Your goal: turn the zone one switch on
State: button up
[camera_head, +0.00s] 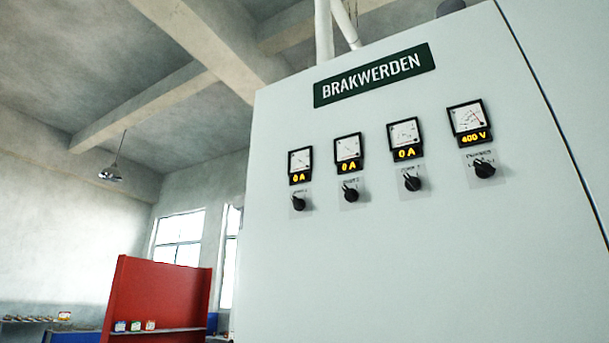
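A pale grey cabinet (400,270) with a green BRAKWERDEN sign fills the right of the head view. Several black rotary switches sit in a row on its front, each under a meter. The leftmost switch (298,203), the second switch (350,194) and the third switch (412,183) each have a small label above, too small to read surely. The meters above these three read 0 A. The rightmost switch (484,169) is under a meter (468,121) reading 400 V, and its knob points a different way. My gripper is not in view.
A red panel (160,295) with a shelf of small boxes stands left of the cabinet, further back. A lamp (111,173) hangs from the ceiling. Nothing visible stands in front of the switches.

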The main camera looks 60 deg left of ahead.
aim_at(299, 204)
jog(key=z, duration=0.75)
jog(key=i, duration=0.1)
jog(key=u, duration=3)
jog(key=k, duration=0.75)
jog(key=u, duration=0.2)
jog(key=i, duration=0.75)
jog(key=z, duration=0.15)
